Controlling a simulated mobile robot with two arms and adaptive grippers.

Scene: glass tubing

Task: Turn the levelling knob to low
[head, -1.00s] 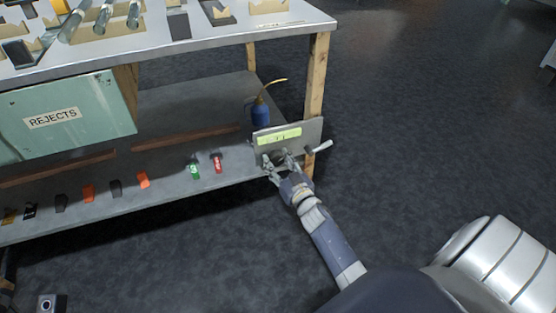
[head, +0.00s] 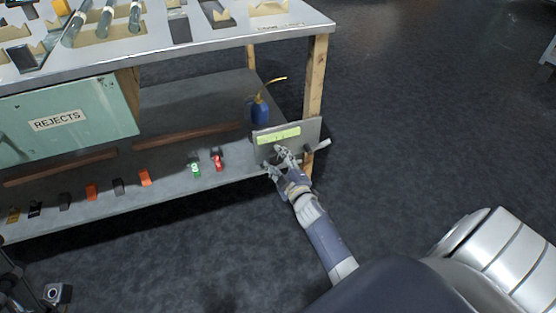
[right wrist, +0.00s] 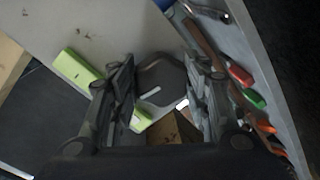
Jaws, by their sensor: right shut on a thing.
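The levelling knob is a dark, rounded knob (right wrist: 160,80) in the right wrist view, with a pale line near its lower edge. It sits on a grey panel (head: 262,148) at the right end of the lower shelf. My right gripper (head: 277,158) reaches up to the panel and is shut on the knob, one finger on either side. In the head view the fingers mostly hide the knob. A yellow-green label (head: 279,136) is on the panel; its text is unreadable. Dark parts at the lower left edge may be my left gripper; its jaws cannot be made out.
A pale lever (head: 321,145) sticks out at the panel's right side, beside a wooden table leg (head: 316,85). A blue oil can (head: 260,111) stands behind the panel. Several coloured clips (head: 145,177) line the shelf's front. A green REJECTS box (head: 85,105) is at left.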

